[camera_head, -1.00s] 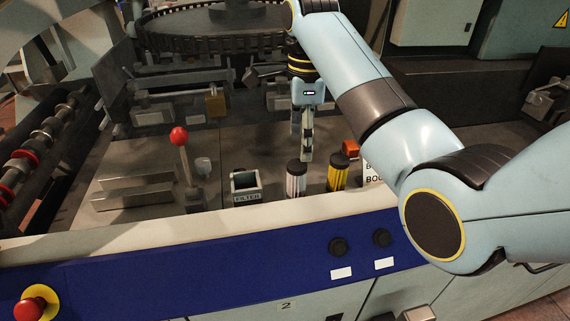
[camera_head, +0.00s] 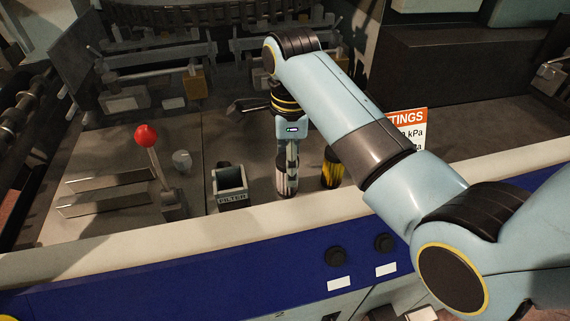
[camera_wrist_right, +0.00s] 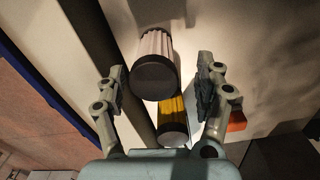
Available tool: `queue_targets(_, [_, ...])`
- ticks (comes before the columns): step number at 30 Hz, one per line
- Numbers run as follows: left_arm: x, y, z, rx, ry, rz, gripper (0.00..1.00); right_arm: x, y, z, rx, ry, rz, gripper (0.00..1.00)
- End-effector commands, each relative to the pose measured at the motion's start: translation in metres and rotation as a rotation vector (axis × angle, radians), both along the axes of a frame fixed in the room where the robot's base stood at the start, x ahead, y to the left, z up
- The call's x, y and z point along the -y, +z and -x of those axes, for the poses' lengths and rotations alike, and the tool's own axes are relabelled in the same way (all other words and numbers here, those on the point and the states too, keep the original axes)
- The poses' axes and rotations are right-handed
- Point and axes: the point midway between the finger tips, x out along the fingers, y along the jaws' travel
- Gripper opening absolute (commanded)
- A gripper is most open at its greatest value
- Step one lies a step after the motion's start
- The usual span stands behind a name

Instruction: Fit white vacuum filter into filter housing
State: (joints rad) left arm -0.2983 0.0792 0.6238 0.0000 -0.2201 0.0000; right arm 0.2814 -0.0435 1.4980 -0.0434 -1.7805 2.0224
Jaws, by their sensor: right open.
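The white vacuum filter (camera_head: 283,188), ribbed and dark-capped, stands upright on the grey deck. In the right wrist view the white filter (camera_wrist_right: 155,75) shows its dark round cap between the two fingers. My right gripper (camera_head: 287,163) points down over it; in the wrist view its fingers (camera_wrist_right: 161,85) are apart, with a gap on each side of the filter. The filter housing (camera_head: 230,190), a small open square box labelled FILTER, stands to the left of the filter in the head view. My left gripper is out of view.
A yellow-and-black filter (camera_head: 332,170) stands just right of the white one, and shows close by in the wrist view (camera_wrist_right: 172,118). A red-knobbed lever (camera_head: 147,136) rises left of the housing. A sign (camera_head: 407,130) stands to the right. A pale front ledge borders the deck.

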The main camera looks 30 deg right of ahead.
Motion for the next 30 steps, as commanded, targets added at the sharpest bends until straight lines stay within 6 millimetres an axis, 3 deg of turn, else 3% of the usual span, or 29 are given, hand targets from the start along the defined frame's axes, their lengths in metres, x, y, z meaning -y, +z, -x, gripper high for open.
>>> queue_targets(4, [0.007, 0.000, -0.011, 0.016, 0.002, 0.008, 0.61, -0.001, -0.003, 0.003, 0.001, -0.002, -0.002, 0.70])
queue_targets(8, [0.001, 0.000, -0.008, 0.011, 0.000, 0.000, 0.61, -0.001, -0.003, 0.002, 0.000, -0.002, -0.001, 0.69])
queue_targets(15, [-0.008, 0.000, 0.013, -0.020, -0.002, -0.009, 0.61, -0.001, -0.003, 0.002, 0.000, -0.002, -0.001, 0.38])
queue_targets(22, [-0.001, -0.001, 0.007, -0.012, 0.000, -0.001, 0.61, -0.001, -0.003, 0.002, 0.000, -0.001, -0.001, 0.08])
queue_targets(30, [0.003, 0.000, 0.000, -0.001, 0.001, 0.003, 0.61, -0.001, -0.002, 0.001, 0.001, -0.001, 0.000, 0.08])
